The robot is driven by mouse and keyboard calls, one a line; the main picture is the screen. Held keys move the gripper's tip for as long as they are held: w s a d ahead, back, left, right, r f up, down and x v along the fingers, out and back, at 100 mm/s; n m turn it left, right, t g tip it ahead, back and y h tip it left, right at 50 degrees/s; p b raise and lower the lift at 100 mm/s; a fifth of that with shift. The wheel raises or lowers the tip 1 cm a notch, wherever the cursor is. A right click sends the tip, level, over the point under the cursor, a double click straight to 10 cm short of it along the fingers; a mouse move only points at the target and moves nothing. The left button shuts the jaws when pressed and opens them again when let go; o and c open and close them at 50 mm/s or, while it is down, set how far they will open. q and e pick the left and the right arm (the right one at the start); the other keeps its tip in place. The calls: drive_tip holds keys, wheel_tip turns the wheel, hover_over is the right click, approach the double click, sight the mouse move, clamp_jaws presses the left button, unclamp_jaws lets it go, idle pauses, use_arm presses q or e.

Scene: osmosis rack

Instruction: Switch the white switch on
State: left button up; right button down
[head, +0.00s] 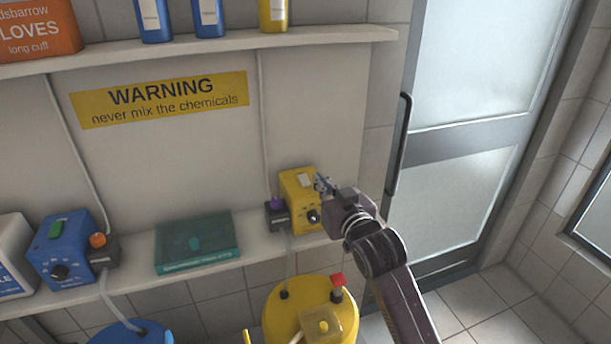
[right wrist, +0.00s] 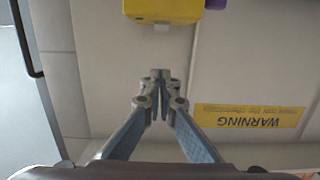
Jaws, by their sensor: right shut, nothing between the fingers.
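The white switch (head: 305,181) is on the upper face of a yellow box (head: 288,188) with a black dial, on the lower shelf in the head view. My right gripper (head: 322,184) is beside the box's upper right, close to the switch. In the right wrist view the gripper (right wrist: 160,78) is shut and empty, its fingertips together. My left gripper is not in view.
A blue box (head: 62,250) with a green switch and a teal case (head: 197,242) share the lower shelf (head: 270,245). A yellow drum (head: 295,315) stands below. The upper shelf (head: 220,44) holds bottles. A door (head: 450,140) is at right.

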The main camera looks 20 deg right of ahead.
sight(306, 182)
drive_tip(key=w+p, duration=0.1)
drive_tip(key=w, duration=0.2)
drive_tip(key=w+p, duration=0.1)
drive_tip(key=w, duration=0.2)
drive_tip(key=w+p, duration=0.1)
drive_tip(key=w, duration=0.2)
drive_tip(key=shift+a+f, duration=0.2)
drive_tip(key=shift+f, duration=0.2)
drive_tip(key=f, duration=0.1)
drive_tip(key=w+f+p, duration=0.1)
drive_tip(key=f, duration=0.1)
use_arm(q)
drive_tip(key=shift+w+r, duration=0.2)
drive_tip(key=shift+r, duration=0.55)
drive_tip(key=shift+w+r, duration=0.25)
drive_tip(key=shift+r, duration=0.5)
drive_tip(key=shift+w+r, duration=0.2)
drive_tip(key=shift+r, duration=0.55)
use_arm(e)
drive_tip(key=shift+w+f, duration=0.1)
drive_tip(key=shift+f, duration=0.5)
